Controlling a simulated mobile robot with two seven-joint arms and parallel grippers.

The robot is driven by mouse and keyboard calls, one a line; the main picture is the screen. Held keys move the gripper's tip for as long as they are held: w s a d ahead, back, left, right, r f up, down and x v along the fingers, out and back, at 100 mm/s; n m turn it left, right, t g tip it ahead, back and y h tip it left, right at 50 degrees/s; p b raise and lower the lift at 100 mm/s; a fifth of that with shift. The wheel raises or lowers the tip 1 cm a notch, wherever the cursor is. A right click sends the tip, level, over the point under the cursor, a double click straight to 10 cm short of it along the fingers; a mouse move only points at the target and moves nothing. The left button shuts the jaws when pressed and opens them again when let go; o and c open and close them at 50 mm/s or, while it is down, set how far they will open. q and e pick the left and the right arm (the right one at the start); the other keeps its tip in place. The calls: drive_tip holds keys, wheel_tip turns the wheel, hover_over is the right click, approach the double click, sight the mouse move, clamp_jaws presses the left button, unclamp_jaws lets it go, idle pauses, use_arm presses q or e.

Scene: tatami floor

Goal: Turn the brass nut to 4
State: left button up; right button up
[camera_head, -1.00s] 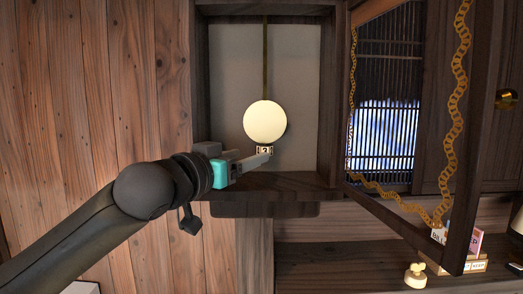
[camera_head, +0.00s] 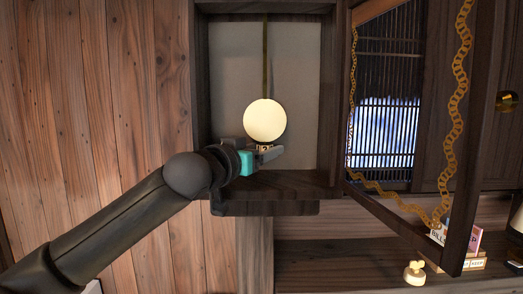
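A pale round pendulum bob (camera_head: 265,120) hangs on a thin rod inside an open dark wooden case. The small brass nut (camera_head: 264,147) is just below the bob and shows only as a thin sliver; its number face is hidden by my gripper. My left gripper (camera_head: 271,154), with a teal band at its base, reaches in from the left, with its fingertips right at the nut in the picture. Whether the fingers are closed on the nut or touch it, I cannot tell. My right gripper is not in view.
The case's bottom ledge (camera_head: 285,183) lies just under my gripper. The glazed door (camera_head: 458,225) with gold chain trim stands open at the right. A cream knob-like object (camera_head: 414,273) and small boxes (camera_head: 463,262) sit on the lower right shelf.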

use_arm(q)
clamp_jaws()
idle(0.3)
drive_tip(key=shift+s+d+n+y, duration=0.1)
drive_tip(key=shift+n+y, duration=0.2)
drive_tip(key=shift+y, duration=0.1)
drive_tip(key=n+y, duration=0.1)
drive_tip(key=n+t+y+b, duration=0.1)
drive_tip(key=shift+d+f+t+y, duration=0.1)
drive_tip(key=shift+d+t+y, duration=0.1)
drive_tip(key=shift+t+y, duration=0.1)
drive_tip(key=n+y, duration=0.1)
drive_tip(key=y, duration=0.1)
drive_tip(key=n+y, duration=0.1)
drive_tip(key=y, duration=0.1)
drive_tip(key=shift+d+n+t+b, duration=0.2)
drive_tip(key=shift+n+t+b, duration=0.1)
drive_tip(key=shift+t+b, duration=0.1)
drive_tip(key=n+y, duration=0.3)
drive_tip(key=y, duration=0.2)
drive_tip(key=shift+d+y, duration=0.15)
drive_tip(key=shift+y, duration=0.15)
drive_tip(key=shift+n+g+y+p, duration=0.6)
drive_tip(key=shift+n+g+y, duration=0.4)
drive_tip(key=shift+n+y, duration=0.85)
drive_tip(key=shift+y, duration=0.65)
